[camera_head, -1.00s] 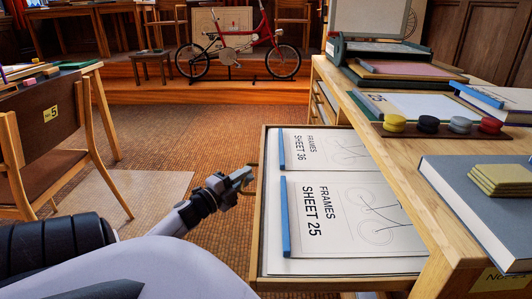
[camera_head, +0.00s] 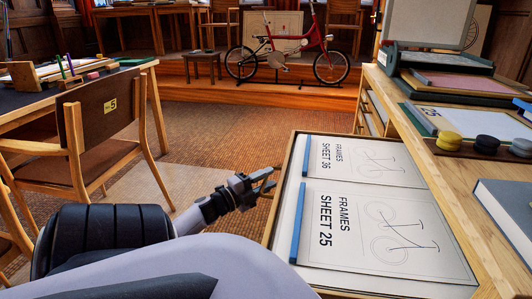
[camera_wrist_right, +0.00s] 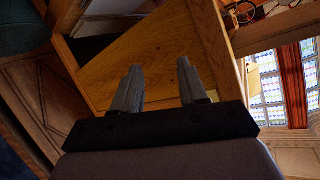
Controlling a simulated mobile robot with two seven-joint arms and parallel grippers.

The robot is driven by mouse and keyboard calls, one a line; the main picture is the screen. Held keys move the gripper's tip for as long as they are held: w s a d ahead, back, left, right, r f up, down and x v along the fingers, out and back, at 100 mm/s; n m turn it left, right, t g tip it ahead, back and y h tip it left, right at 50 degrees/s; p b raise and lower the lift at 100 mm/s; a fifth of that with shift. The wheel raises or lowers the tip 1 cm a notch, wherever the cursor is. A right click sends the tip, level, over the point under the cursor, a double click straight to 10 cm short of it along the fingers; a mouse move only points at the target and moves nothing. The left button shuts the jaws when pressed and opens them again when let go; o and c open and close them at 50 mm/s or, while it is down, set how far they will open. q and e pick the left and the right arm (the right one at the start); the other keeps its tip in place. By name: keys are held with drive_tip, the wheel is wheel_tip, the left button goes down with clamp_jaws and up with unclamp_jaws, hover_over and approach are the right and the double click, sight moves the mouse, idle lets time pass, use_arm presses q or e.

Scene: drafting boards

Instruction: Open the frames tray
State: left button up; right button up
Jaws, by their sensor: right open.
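The frames tray (camera_head: 284,214) is a shallow wooden drawer, pulled out to the left from the desk on the right in the head view. It holds two white sheets with blue edge strips, reading FRAMES SHEET 36 (camera_head: 366,162) and FRAMES SHEET 25 (camera_head: 345,222). My left gripper (camera_head: 268,181) is at the middle of the tray's front edge and appears shut on its handle, which is mostly hidden by the fingers. My right gripper (camera_wrist_right: 160,88) is open and empty in the right wrist view, facing a wooden panel (camera_wrist_right: 150,65).
The desk top (camera_head: 450,165) carries dark and yellow round pieces (camera_head: 449,142) and a grey book (camera_head: 508,215). A chair (camera_head: 105,125) stands at a table on the left. Carpet is clear between chair and tray. A red bicycle (camera_head: 285,55) stands behind.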

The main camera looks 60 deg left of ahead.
use_arm(q)
drive_tip(key=shift+s, duration=0.3)
drive_tip(key=s+p, duration=0.1)
drive_tip(key=s, duration=0.5)
drive_tip(key=shift+s+d+f+p, duration=0.2)
drive_tip(key=shift+d+f+p, duration=0.2)
drive_tip(key=shift+d+f, duration=0.05)
use_arm(e)
drive_tip(key=shift+s+d+r+h, duration=0.2)
drive_tip(key=shift+d+h, duration=0.2)
drive_tip(key=shift+d, duration=0.25)
drive_tip(key=shift+s+d, duration=0.1)
